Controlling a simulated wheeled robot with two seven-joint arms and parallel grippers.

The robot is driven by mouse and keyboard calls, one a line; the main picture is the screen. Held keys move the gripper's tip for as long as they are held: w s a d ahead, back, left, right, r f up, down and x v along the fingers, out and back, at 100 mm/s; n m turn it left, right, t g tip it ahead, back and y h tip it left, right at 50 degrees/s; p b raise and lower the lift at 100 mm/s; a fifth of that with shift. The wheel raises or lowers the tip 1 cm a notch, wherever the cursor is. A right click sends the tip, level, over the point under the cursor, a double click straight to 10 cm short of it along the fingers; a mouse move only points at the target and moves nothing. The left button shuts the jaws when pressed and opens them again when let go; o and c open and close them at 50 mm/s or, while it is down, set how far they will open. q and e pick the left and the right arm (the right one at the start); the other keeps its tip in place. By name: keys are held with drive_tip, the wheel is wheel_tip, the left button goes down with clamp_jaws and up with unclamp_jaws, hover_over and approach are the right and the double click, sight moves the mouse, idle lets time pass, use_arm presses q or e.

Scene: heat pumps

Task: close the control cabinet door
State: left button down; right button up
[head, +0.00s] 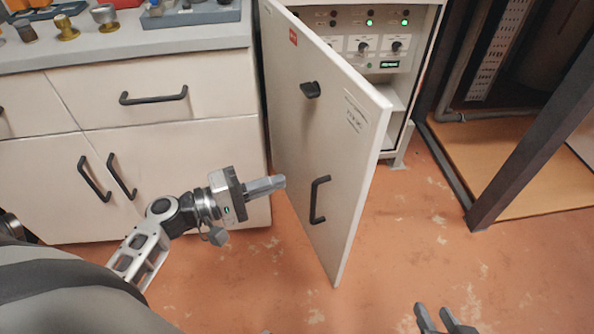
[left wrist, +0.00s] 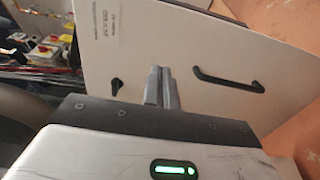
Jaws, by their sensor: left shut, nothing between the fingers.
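The control cabinet (head: 375,30) stands at the top of the head view. Its white door (head: 320,130) is swung open toward me, hinged on the left. On its outer face are a black D-shaped handle (head: 318,200) and a small black latch (head: 311,89). My left gripper (head: 280,182) is shut and empty, left of the door handle. In the left wrist view its fingertips (left wrist: 160,72) point at the door face (left wrist: 205,45), between the latch (left wrist: 117,86) and the handle (left wrist: 228,82). I cannot tell whether they touch the door. My right gripper (head: 447,318) shows at the bottom edge, fingers apart and empty.
A white drawer unit (head: 190,150) with black handles stands left of the cabinet; a tray (head: 190,14) and brass fittings (head: 67,27) are on top. A dark metal frame (head: 540,140) stands at the right. The orange floor right of the door is clear.

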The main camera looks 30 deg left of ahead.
sight(345, 161)
use_arm(q)
drive_tip(key=p+x, duration=0.1)
drive_tip(key=x, duration=1.1)
drive_tip(key=shift+w+d, duration=0.2)
drive_tip(key=shift+d, duration=0.1)
